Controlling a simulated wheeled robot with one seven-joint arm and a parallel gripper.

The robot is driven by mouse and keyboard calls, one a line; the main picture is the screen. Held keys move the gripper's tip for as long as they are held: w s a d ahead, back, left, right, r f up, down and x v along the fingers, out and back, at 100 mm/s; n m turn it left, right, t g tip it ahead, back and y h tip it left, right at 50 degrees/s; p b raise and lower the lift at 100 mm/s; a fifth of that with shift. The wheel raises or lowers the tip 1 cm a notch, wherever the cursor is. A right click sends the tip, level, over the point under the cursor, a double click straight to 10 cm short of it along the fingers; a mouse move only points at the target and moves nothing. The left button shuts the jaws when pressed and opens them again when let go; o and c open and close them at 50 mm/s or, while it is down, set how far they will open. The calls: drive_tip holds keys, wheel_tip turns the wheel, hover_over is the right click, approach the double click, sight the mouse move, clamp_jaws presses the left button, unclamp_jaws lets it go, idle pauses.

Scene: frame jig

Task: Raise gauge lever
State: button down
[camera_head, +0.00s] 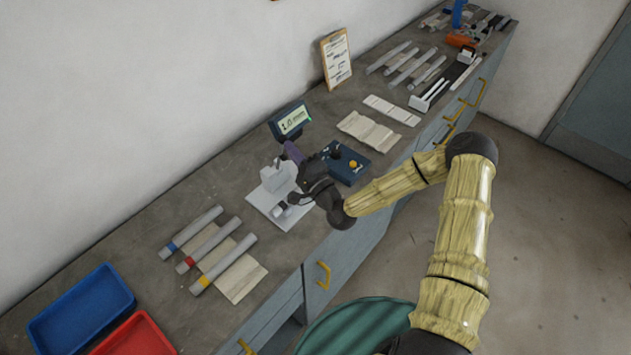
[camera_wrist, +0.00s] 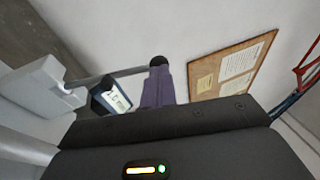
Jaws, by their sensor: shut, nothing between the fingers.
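The gauge, a pale block on a white base plate (camera_head: 268,207), stands on the bench in the head view. In the wrist view its white body (camera_wrist: 40,88) is at the left. The gauge lever (camera_wrist: 118,74) is a grey rod running right from the body to a black round knob (camera_wrist: 158,61). My gripper (camera_head: 291,149) is over the gauge, with purple fingers shut and empty. In the wrist view the fingertips of my gripper (camera_wrist: 158,76) overlap the knob end of the lever; I cannot tell whether they touch. My wrist hides part of the gauge in the head view.
A small display (camera_head: 290,121) stands behind the gauge, and a blue control box (camera_head: 347,162) is to its right. Grey tubes (camera_head: 210,246) with coloured bands lie left of it. A blue tray (camera_head: 82,312) and red tray (camera_head: 136,338) are at the near left.

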drive_tip(key=b+v, duration=0.5)
drive_tip(key=v, duration=0.9)
drive_tip(key=shift+a+b, duration=0.15)
drive_tip(key=shift+b, duration=0.15)
drive_tip(key=shift+f, duration=0.1)
wheel_tip(320, 180, down, 6)
drive_tip(key=s+a+n+g+h, duration=0.1)
drive_tip(key=a+n+g+h, duration=0.1)
drive_tip(key=n+g, duration=0.5)
drive_tip(key=s+d+f+n+g+h, duration=0.2)
drive_tip(key=d+f+n+g+h, duration=0.1)
drive_tip(key=d+n+g+h, duration=0.15)
drive_tip(key=s+d+r+g+h, duration=0.2)
drive_tip(key=s+d+r+h, duration=0.4)
drive_tip(key=s+d+r, duration=0.4)
wheel_tip(320, 180, up, 4)
drive_tip(key=shift+d+f+m+g, duration=0.2)
drive_tip(key=shift+d+m+g, duration=0.15)
drive_tip(key=shift+d, duration=0.1)
